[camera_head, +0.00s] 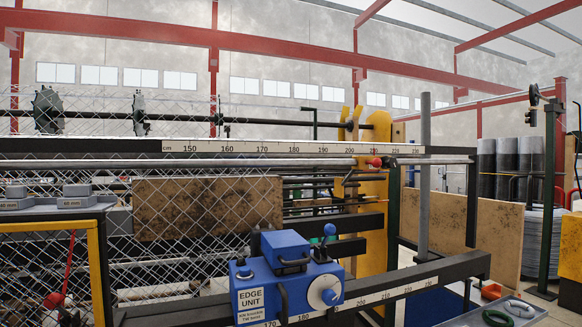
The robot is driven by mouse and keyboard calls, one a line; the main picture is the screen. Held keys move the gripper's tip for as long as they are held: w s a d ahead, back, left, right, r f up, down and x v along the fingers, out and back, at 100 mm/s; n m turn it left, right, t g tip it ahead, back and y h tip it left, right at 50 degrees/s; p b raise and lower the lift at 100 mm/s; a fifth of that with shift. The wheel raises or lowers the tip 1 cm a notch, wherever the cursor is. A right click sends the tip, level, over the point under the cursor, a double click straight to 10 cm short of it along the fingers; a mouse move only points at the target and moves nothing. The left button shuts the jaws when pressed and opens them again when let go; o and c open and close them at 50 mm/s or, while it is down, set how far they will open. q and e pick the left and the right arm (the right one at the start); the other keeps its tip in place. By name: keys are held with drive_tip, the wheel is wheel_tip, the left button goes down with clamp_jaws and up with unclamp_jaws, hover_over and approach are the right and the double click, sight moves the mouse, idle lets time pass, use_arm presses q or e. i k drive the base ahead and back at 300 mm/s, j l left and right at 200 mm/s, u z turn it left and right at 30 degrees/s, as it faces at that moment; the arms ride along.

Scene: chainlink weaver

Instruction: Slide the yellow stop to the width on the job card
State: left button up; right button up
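The tall yellow stop (373,232) stands upright behind the scale bar, right of the picture's middle. The bar and rails cross in front of it and hide parts of it. A red knob (375,162) sits on the rail just below the scale, near the 220 mark. The upper scale (290,148) is marked in cms from 150 to 230. I cannot make out a job card in this view. Neither of my grippers is in view.
A blue edge unit (262,297) with a white dial and levers sits on the lower front rail, which carries a second scale (398,289). Chain-link mesh covers the left side. A grey tray (500,314) with tools is at the lower right. A grey post (425,180) stands right of the stop.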

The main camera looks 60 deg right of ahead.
sight(365, 162)
drive_tip(key=z, duration=2.65)
